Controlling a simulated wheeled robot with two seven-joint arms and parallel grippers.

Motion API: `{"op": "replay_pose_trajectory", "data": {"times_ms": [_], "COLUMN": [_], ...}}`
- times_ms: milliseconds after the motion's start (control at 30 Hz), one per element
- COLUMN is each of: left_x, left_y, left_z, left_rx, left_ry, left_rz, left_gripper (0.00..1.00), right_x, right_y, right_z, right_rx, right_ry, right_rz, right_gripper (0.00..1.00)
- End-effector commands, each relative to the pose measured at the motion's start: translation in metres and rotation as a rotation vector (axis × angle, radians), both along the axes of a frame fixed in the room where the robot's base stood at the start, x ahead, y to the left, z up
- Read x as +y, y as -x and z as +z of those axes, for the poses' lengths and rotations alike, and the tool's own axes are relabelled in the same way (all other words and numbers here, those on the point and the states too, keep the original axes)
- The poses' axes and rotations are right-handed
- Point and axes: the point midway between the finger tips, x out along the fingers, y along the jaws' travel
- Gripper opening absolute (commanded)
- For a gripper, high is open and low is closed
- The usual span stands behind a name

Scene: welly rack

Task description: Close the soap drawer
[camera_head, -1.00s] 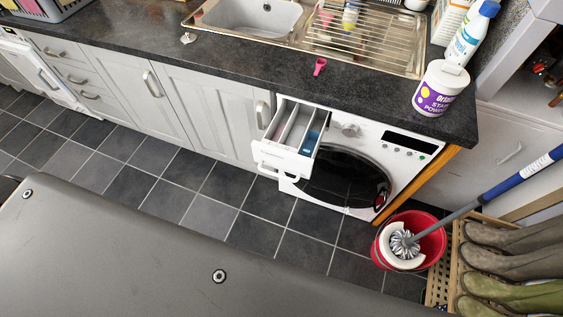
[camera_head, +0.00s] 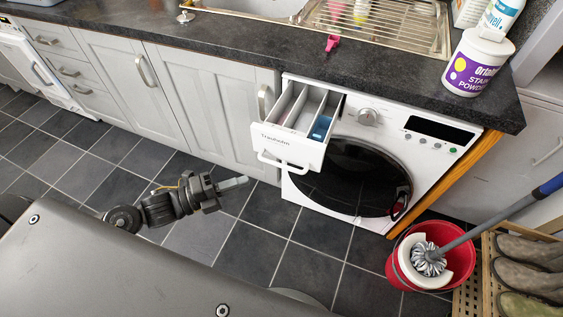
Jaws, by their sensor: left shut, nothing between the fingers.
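The soap drawer (camera_head: 288,145) of the white washing machine (camera_head: 401,143) is pulled out at the machine's upper left. Its white front has a handle along the lower edge, and its open top shows several compartments, one with a blue part. My left gripper (camera_head: 240,183) is to the left of the drawer front and apart from it, over the tiled floor. Its fingers are together and empty, pointing right towards the machine. My right gripper is not in the view.
The dark worktop (camera_head: 230,57) runs above the machine, with a pink scoop (camera_head: 332,43) and a stain powder tub (camera_head: 477,62) on it. A red bucket (camera_head: 397,262) with a mop stands on the floor at right, beside a slatted rack of boots (camera_head: 527,252). Floor before the cupboards is clear.

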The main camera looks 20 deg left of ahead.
Motion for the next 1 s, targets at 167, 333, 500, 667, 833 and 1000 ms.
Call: {"op": "replay_pose_trajectory", "data": {"times_ms": [167,333,500,667,833,1000], "left_x": [-0.005,-0.024,-0.051,-0.075,-0.077,-0.077], "left_y": [-0.005,-0.022,-0.047,-0.067,-0.091,-0.104], "left_z": [0.001,0.003,0.003,0.003,0.002,0.001], "left_rx": [-0.001,-0.003,-0.001,0.000,0.001,0.001], "left_ry": [0.002,0.004,0.006,0.004,0.001,0.001], "left_rz": [0.002,0.003,0.004,0.003,0.004,0.004], "left_gripper": [0.00,0.00,0.00,0.00,0.00,0.00], "right_x": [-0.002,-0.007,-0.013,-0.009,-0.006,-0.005], "right_y": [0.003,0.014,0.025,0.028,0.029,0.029], "right_z": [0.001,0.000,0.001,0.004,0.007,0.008], "right_rx": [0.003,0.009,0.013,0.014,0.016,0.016], "right_ry": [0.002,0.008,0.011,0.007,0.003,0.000], "right_rz": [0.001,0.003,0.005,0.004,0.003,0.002], "right_gripper": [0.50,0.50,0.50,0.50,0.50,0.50]}}
